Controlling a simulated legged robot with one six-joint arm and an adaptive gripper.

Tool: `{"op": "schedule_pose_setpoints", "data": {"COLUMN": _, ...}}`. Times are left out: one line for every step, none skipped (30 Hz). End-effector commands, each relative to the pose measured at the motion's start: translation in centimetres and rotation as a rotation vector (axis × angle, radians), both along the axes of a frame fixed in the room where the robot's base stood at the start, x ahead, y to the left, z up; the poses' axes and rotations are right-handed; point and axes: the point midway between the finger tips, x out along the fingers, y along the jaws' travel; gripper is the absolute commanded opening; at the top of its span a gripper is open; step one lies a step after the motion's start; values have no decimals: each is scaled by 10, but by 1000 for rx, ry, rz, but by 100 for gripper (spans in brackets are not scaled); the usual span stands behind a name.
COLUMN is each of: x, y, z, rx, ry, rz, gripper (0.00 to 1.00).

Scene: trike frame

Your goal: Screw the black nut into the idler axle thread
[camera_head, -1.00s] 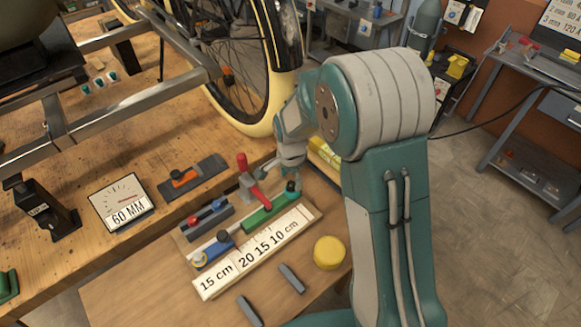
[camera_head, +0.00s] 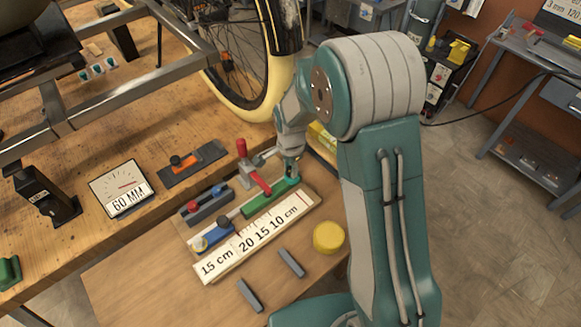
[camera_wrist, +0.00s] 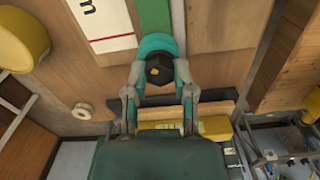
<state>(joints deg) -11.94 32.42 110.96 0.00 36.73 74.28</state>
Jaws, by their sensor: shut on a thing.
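My gripper (camera_wrist: 158,84) has its two fingers closed on a black hexagonal nut (camera_wrist: 159,69), with a small yellow spot at its middle. The nut sits in front of a teal round piece (camera_wrist: 161,44) at the end of a green block (camera_wrist: 155,14). I cannot tell whether the nut touches the teal piece or is threaded on anything. In the head view my gripper (camera_head: 291,172) is at the right end of the green block (camera_head: 265,200), where the nut is too small to make out. No idler axle thread is clearly visible.
The fixture carries a red-handled clamp (camera_head: 252,170) and a white scale strip (camera_head: 250,238). A yellow round piece (camera_head: 328,237) and two grey bars (camera_head: 291,263) lie nearby. The trike wheel (camera_head: 235,60) stands behind. A 60 MM gauge (camera_head: 124,190) is at left.

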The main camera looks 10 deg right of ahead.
Motion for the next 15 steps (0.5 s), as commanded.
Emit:
{"op": "schedule_pose_setpoints", "data": {"x": 1, "y": 0, "z": 0, "rx": 1, "ry": -4, "rz": -24, "gripper": 0}}
{"op": "schedule_pose_setpoints", "data": {"x": 1, "y": 0, "z": 0, "rx": 1, "ry": -4, "rz": -35, "gripper": 0}}
{"op": "schedule_pose_setpoints", "data": {"x": 1, "y": 0, "z": 0, "rx": 1, "ry": -5, "rz": -40, "gripper": 0}}
{"op": "schedule_pose_setpoints", "data": {"x": 1, "y": 1, "z": 0, "rx": 1, "ry": -5, "rz": -41, "gripper": 0}}
{"op": "schedule_pose_setpoints", "data": {"x": 1, "y": 1, "z": 0, "rx": 1, "ry": -5, "rz": -40, "gripper": 0}}
{"op": "schedule_pose_setpoints", "data": {"x": 1, "y": 0, "z": 0, "rx": 1, "ry": -5, "rz": -40, "gripper": 0}}
{"op": "schedule_pose_setpoints", "data": {"x": 2, "y": 0, "z": 0, "rx": 1, "ry": -5, "rz": -40, "gripper": 0}}
{"op": "schedule_pose_setpoints", "data": {"x": 2, "y": 0, "z": 0, "rx": 1, "ry": -5, "rz": -40, "gripper": 0}}
{"op": "schedule_pose_setpoints", "data": {"x": 2, "y": 1, "z": 0, "rx": 1, "ry": -5, "rz": -42, "gripper": 0}}
{"op": "schedule_pose_setpoints", "data": {"x": 2, "y": 1, "z": 0, "rx": 1, "ry": -5, "rz": -51, "gripper": 0}}
{"op": "schedule_pose_setpoints", "data": {"x": 2, "y": 1, "z": 0, "rx": 2, "ry": -6, "rz": -68, "gripper": 0}}
{"op": "schedule_pose_setpoints", "data": {"x": 2, "y": 1, "z": 0, "rx": 2, "ry": -6, "rz": -100, "gripper": 0}}
{"op": "schedule_pose_setpoints", "data": {"x": 2, "y": 1, "z": 0, "rx": 2, "ry": -6, "rz": -124, "gripper": 0}}
{"op": "schedule_pose_setpoints", "data": {"x": 2, "y": 1, "z": 0, "rx": 2, "ry": -6, "rz": -146, "gripper": 0}}
{"op": "schedule_pose_setpoints", "data": {"x": 2, "y": 1, "z": 0, "rx": 1, "ry": -6, "rz": -170, "gripper": 0}}
